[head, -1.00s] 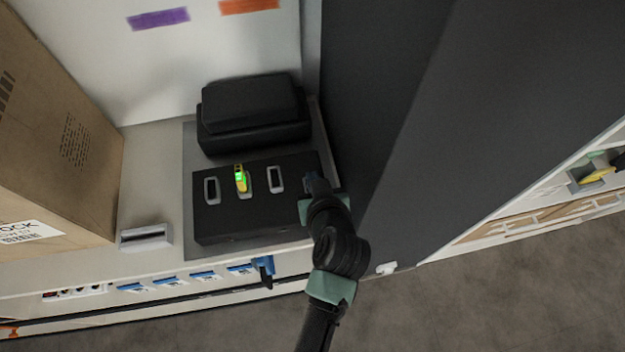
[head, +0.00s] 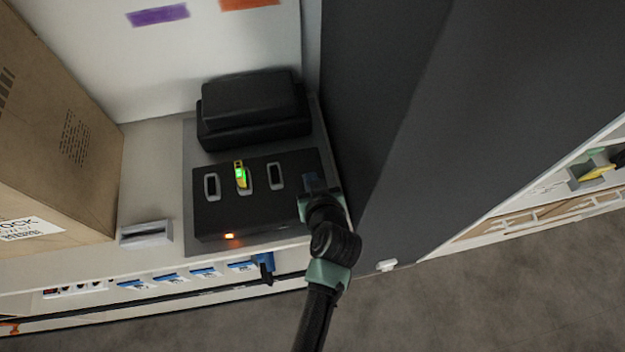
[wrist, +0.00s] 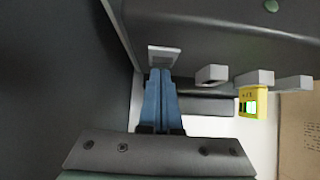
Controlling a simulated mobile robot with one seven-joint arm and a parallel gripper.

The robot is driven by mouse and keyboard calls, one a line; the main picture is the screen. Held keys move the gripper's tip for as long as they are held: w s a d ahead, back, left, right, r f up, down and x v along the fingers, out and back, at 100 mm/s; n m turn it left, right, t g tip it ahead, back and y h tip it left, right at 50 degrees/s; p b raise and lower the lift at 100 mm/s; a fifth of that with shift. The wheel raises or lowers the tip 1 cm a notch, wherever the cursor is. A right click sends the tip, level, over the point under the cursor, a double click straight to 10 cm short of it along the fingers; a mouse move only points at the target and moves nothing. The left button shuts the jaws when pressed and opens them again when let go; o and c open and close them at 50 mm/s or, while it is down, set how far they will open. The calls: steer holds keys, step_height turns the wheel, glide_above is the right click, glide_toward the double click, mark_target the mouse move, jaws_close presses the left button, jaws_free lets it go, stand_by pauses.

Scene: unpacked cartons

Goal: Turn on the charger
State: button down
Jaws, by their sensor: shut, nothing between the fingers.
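The charger (head: 255,212) is a black box with grey-rimmed slots on top, on a grey mat. A yellow battery (head: 239,172) with a green light stands in its middle slot; it also shows in the wrist view (wrist: 252,104). An orange light (head: 229,236) glows on the charger's front. My gripper (head: 311,182) is at the charger's right end. In the wrist view its blue fingers (wrist: 160,76) are shut and empty, with their tips at a grey square plate (wrist: 164,54), perhaps the switch. I cannot tell whether they press it; the tips partly cover it.
A black case (head: 252,108) stands behind the charger. A tall dark panel (head: 385,110) rises close at the right of my gripper. A cardboard carton (head: 60,150) and a small grey-white block (head: 146,233) are to the left.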

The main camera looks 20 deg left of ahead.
steer(key=shift+a, duration=0.1)
steer(key=shift+w+a+r, duration=0.15)
steer(key=shift+w+a, duration=0.2)
steer(key=shift+w, duration=0.25)
steer(key=shift+w+r+p, duration=0.1)
steer(key=shift+r+p, duration=0.4)
steer(key=shift+r, duration=0.1)
steer(key=r+p, duration=0.2)
steer(key=r, duration=0.1)
steer(key=shift+w+a, duration=0.15)
steer(key=shift+a, duration=0.05)
steer(key=w+r+b+v, duration=0.1)
steer(key=v, duration=0.8)
steer(key=shift+s+a+r, duration=0.2)
steer(key=shift+s+r, duration=0.05)
steer(key=shift+r, duration=0.25)
